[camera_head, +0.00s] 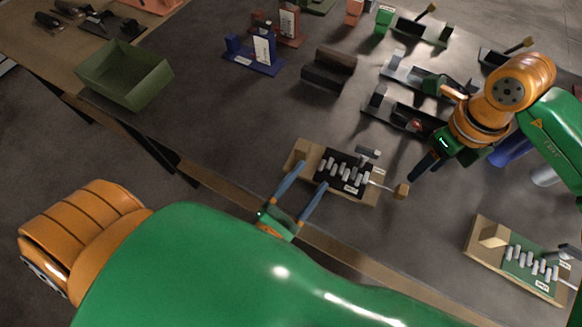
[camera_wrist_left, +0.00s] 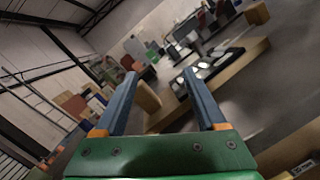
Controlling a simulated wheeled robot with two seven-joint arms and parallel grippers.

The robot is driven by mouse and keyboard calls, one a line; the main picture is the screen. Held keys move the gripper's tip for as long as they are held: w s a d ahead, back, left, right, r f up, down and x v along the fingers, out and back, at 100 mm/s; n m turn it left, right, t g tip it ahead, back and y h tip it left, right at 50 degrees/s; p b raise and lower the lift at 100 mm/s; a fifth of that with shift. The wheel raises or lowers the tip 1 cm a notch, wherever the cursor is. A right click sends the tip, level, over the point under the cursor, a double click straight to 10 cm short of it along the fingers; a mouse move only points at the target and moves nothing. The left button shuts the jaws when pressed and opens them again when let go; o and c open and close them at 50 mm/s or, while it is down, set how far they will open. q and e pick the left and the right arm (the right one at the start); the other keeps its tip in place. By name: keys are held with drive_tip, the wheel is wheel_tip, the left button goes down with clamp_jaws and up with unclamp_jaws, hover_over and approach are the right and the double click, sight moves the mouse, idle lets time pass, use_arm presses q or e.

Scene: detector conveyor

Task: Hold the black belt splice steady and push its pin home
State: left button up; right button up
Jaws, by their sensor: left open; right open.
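The black belt splice (camera_head: 341,171) sits on a tan wooden board (camera_head: 365,197) near the table's front edge, with several light rollers across it and a white label. Its pin (camera_head: 381,186) is a thin rod at the right end with a tan block-like knob (camera_head: 401,191). My left gripper (camera_head: 308,177) is open and empty, its two blue fingers over the front side of the board. In the left wrist view the splice (camera_wrist_left: 205,69) is ahead of the open fingers (camera_wrist_left: 160,75). My right gripper (camera_head: 421,170) is behind and right of the knob, apart from it, pointing down-left.
A similar green splice (camera_head: 525,262) on a tan board lies at the right. A green bin (camera_head: 135,82) stands at the far left. Dark fixtures (camera_head: 328,69) and a blue stand (camera_head: 255,55) fill the back. The table between the two boards is clear.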

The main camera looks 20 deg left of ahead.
sight(300, 154)
use_arm(q)
drive_tip(key=a+n+y, duration=0.1)
drive_tip(key=n, duration=0.2)
drive_tip(key=w+a+n+y, duration=0.1)
drive_tip(key=a+n+y, duration=0.1)
drive_tip(key=n, duration=0.1)
drive_tip(key=a+n+g+y, duration=0.1)
drive_tip(key=n, duration=0.2)
drive_tip(key=shift+w+a+f, duration=0.2)
drive_tip(key=shift+w+f, duration=0.15)
drive_tip(key=shift+f, duration=0.05)
drive_tip(key=w, duration=0.6)
drive_tip(key=shift+w+f, duration=0.1)
drive_tip(key=shift+w, duration=0.2)
drive_tip(key=shift+s, duration=0.1)
drive_tip(key=shift+c, duration=0.2)
clamp_jaws()
